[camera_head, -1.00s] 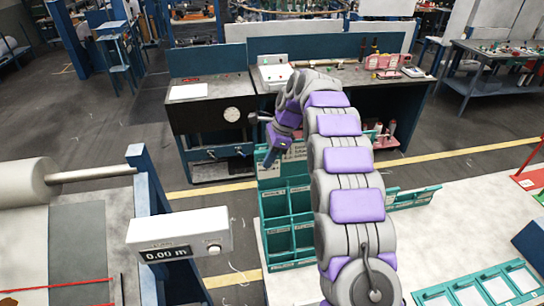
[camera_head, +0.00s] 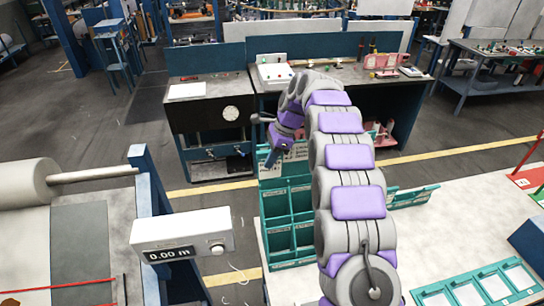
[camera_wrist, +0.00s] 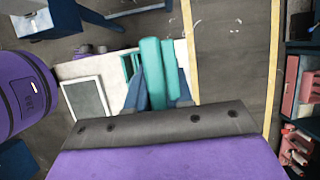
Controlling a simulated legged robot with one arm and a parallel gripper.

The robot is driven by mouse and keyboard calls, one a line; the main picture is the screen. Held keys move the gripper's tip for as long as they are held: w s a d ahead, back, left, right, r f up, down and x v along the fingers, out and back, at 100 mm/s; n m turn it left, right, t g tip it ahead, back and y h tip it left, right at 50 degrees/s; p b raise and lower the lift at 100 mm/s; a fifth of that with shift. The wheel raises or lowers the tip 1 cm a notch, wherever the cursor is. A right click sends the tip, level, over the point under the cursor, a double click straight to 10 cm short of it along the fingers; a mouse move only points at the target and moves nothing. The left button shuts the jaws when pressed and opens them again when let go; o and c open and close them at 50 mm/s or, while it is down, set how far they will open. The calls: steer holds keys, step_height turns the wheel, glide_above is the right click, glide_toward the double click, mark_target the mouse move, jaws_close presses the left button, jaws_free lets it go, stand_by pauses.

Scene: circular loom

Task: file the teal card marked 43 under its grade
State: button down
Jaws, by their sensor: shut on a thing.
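My gripper (camera_head: 270,162) points down at the upper left end of the teal pigeonhole rack (camera_head: 291,222), in the head view. In the wrist view its blue fingers (camera_wrist: 157,98) are shut on a teal piece (camera_wrist: 152,72), which looks like the teal card seen nearly edge-on. No number can be read on it. The rack has several open compartments with small pale labels, too small to read. A pale sheet with a teal edge (camera_head: 295,151) stands behind the gripper at the rack's back. My arm hides the rack's right side.
Several teal trays with pale inserts (camera_head: 478,288) lie on the white table at front right. A teal rail (camera_head: 412,197) lies farther back. A white meter box (camera_head: 181,231) reading 0.00 m stands left of the rack. A dark workbench (camera_head: 212,125) is behind.

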steer(key=shift+a, duration=0.2)
steer(key=shift+d+p, duration=0.3)
steer(key=shift+d, duration=0.35)
steer(key=shift+x, duration=1)
steer(key=shift+d+f, duration=0.15)
steer(key=shift+d, duration=0.15)
steer(key=shift+a+p, duration=0.2)
steer(key=shift+p, duration=0.1)
